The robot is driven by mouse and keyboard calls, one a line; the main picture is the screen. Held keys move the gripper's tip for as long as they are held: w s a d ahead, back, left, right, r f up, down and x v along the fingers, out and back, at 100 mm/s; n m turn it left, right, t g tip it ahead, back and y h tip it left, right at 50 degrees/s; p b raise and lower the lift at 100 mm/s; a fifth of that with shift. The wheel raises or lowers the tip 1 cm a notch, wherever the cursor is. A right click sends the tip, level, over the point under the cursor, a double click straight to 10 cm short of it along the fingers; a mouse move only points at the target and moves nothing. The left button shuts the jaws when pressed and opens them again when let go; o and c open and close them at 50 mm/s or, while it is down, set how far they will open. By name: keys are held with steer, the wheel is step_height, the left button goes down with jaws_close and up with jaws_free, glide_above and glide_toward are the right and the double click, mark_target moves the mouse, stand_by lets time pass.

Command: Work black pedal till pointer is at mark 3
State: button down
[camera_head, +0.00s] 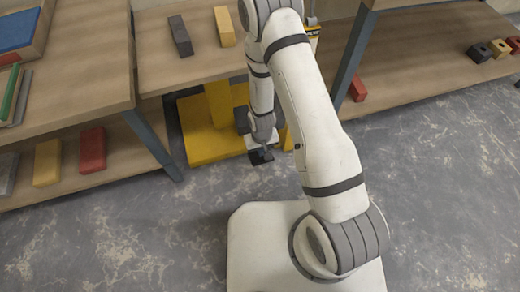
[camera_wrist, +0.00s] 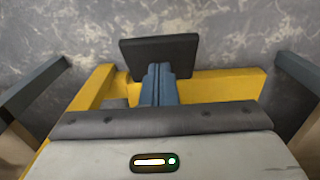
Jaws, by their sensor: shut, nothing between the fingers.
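The black pedal (camera_wrist: 178,48) is a flat dark plate in the wrist view, just beyond my fingertips. It also shows in the head view (camera_head: 261,157), low at the front of a yellow machine (camera_head: 205,148). My gripper (camera_wrist: 157,70) is shut and empty, its two blue-grey fingers together. The tips overlap the near edge of the pedal in the wrist view; I cannot tell if they touch it. In the head view my gripper (camera_head: 262,148) is right over the pedal, partly hiding it. No pointer or numbered mark can be made out; my arm covers part of the machine.
A wooden bench (camera_head: 168,72) stands behind, with a dark block (camera_head: 180,36) and a yellow block (camera_head: 224,27) on it. Shelves to the left hold a red block (camera_head: 92,150) and others. Blue-grey bench legs (camera_head: 152,142) flank the machine. The grey floor in front is clear.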

mark_target(262, 158)
stand_by(0.3)
steer(key=shift+s+d+f+b, duration=0.1)
steer(key=shift+s+f+b, duration=0.05)
steer(key=shift+f+b, duration=0.95)
steer(key=shift+s+f+b, duration=0.1)
steer(key=shift+f+b, duration=0.7)
steer(key=shift+f, duration=0.55)
steer(key=r+p, duration=0.2)
steer(key=r, duration=0.1)
steer(key=r+p, duration=0.1)
steer(key=r, duration=0.1)
steer(key=shift+w+p, duration=0.3)
